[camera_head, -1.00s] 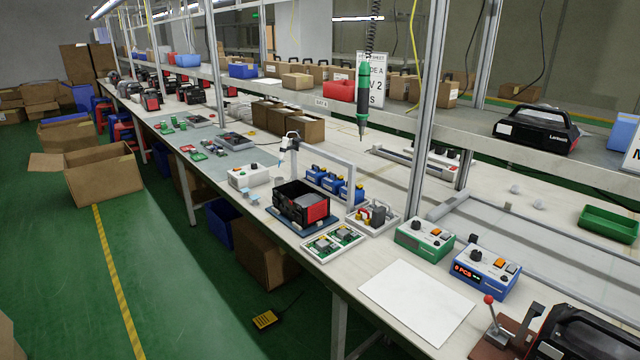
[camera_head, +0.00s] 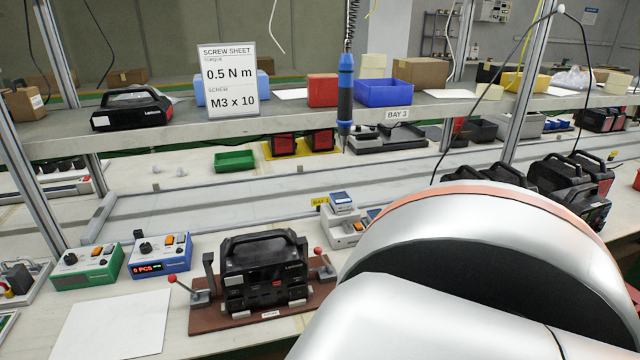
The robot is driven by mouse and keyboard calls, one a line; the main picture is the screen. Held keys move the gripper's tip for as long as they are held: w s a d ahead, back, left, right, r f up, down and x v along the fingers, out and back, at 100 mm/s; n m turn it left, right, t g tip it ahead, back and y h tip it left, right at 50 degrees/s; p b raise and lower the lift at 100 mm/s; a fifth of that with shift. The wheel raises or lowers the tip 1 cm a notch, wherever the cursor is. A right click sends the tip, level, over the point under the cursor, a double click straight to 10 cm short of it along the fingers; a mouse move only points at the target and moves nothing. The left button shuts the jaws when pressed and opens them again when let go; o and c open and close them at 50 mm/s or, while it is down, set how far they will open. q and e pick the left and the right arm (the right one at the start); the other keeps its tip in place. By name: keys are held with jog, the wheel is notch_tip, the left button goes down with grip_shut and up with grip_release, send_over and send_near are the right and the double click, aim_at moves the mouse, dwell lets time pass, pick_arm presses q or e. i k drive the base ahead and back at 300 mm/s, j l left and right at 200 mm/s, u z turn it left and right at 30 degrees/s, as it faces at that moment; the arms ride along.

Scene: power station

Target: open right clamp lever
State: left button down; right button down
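The right clamp lever (camera_head: 319,252) has a red knob and stands at the right side of a black power station (camera_head: 264,270). Its handle tilts up and left from the clamp, with the knob near the station's right edge. The left clamp lever (camera_head: 173,279) also has a red knob and leans out to the left. Both clamps sit on a red-brown base plate (camera_head: 215,318) under the power station. A large white and silver arm link of mine fills the lower right and covers the bench just right of the fixture. Neither gripper is in view.
A blue control box (camera_head: 160,258) and a green control box (camera_head: 87,268) stand left of the fixture, behind a white sheet (camera_head: 112,325). A grey device (camera_head: 342,220) stands behind right. A blue screwdriver (camera_head: 345,95) hangs above the bench.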

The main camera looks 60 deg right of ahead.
aim_at(317, 250)
jog(key=z, duration=1.95)
jog(key=j+u, duration=0.35)
